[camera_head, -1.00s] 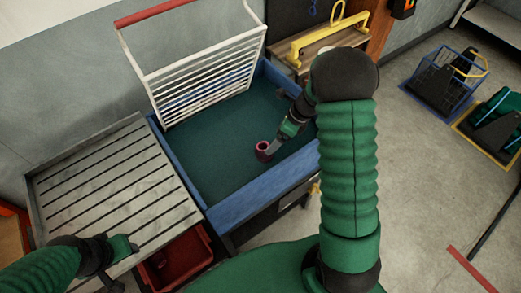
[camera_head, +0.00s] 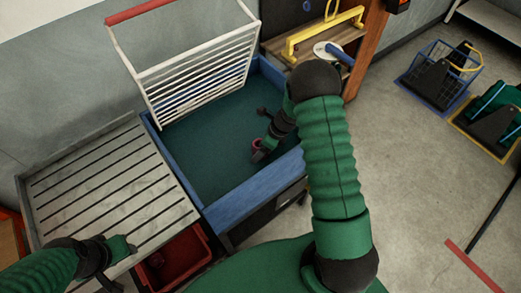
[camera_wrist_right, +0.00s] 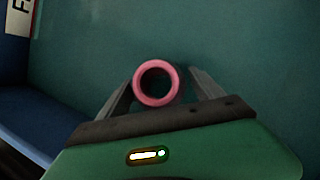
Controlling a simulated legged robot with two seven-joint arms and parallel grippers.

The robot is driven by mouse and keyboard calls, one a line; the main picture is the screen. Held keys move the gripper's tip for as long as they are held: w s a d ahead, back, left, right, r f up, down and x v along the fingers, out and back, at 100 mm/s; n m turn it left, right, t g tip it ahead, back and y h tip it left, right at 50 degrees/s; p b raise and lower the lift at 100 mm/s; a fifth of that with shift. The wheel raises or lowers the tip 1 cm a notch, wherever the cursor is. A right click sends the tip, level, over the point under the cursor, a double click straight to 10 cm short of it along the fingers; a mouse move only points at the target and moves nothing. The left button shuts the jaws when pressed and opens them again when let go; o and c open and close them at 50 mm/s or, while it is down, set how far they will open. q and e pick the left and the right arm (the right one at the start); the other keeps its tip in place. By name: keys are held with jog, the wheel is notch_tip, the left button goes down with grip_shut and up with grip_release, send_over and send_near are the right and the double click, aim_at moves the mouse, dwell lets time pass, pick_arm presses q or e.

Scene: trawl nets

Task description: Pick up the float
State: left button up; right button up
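The float is a small pink ring-ended cylinder (camera_head: 256,143) on the dark green floor of a blue-walled bin (camera_head: 250,196). In the right wrist view its round pink end (camera_wrist_right: 137,84) faces the camera, with a dark hollow centre. My right gripper (camera_head: 260,152) is down in the bin at the float. Its two grey fingers (camera_wrist_right: 160,88) stand apart on either side of the float; the left finger looks close to it, and contact is unclear. My left gripper (camera_head: 122,247) is over the slatted table's near edge; its fingers are too small to read.
A slatted grey table (camera_head: 105,185) adjoins the bin on the left. A white rack with a red bar (camera_head: 195,70) stands at the bin's back left. A red crate (camera_head: 205,250) sits below. A wooden bench with a yellow handle (camera_head: 325,32) is behind the bin.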

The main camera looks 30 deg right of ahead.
jog(key=c, duration=1.1)
